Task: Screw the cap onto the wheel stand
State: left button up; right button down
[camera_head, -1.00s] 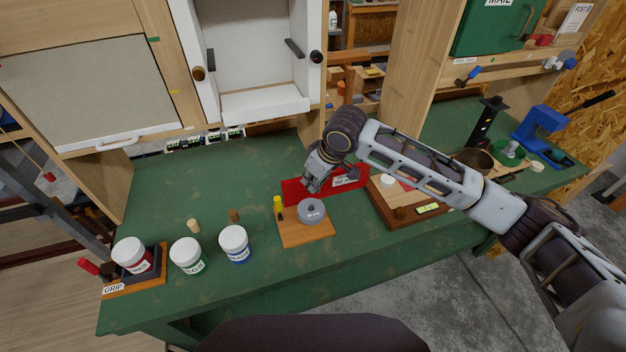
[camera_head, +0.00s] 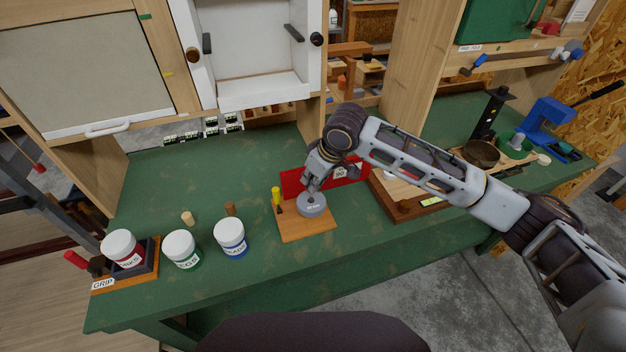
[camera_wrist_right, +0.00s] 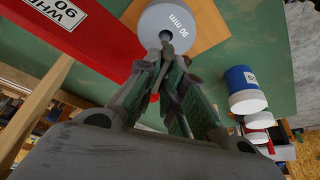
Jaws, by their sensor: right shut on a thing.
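The wheel stand is a small wooden board (camera_head: 308,229) on the green bench, with a grey wheel (camera_head: 312,209) marked 90 mm lying flat on it. The wheel also shows at the top of the right wrist view (camera_wrist_right: 186,14). My right gripper (camera_head: 313,190) points down at the wheel's centre. In the right wrist view its fingertips (camera_wrist_right: 166,40) are closed together at the hub, on a small grey piece that I take for the cap. The cap is mostly hidden by the fingers, so I cannot tell how it sits on the hub. My left gripper is not in view.
A yellow-handled tool (camera_head: 276,197) stands at the board's left edge. A red labelled holder (camera_head: 292,181) is just behind. White jars (camera_head: 230,233) stand to the left, with a wooden tray (camera_head: 396,210) to the right. The bench front is clear.

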jog(key=shift+f, duration=1)
jog(key=shift+f+p, duration=0.4)
jog(key=shift+p, duration=1.3)
dwell(3.0)
jog(key=shift+m+p, duration=0.5)
jog(key=shift+p, duration=0.3)
jog(key=shift+r+m+p, duration=0.1)
jog(key=shift+m+p, duration=0.2)
jog(key=shift+m, duration=0.1)
jog(key=shift+m+t+h, duration=0.3)
jog(key=shift+m+h, duration=0.1)
jog(key=shift+m, duration=0.1)
jog(key=shift+a+m, duration=0.1)
jog(key=shift+m, duration=0.2)
jog(key=shift+m+t+h, duration=0.3)
jog(key=shift+m+h, duration=0.1)
jog(key=shift+m, duration=0.8)
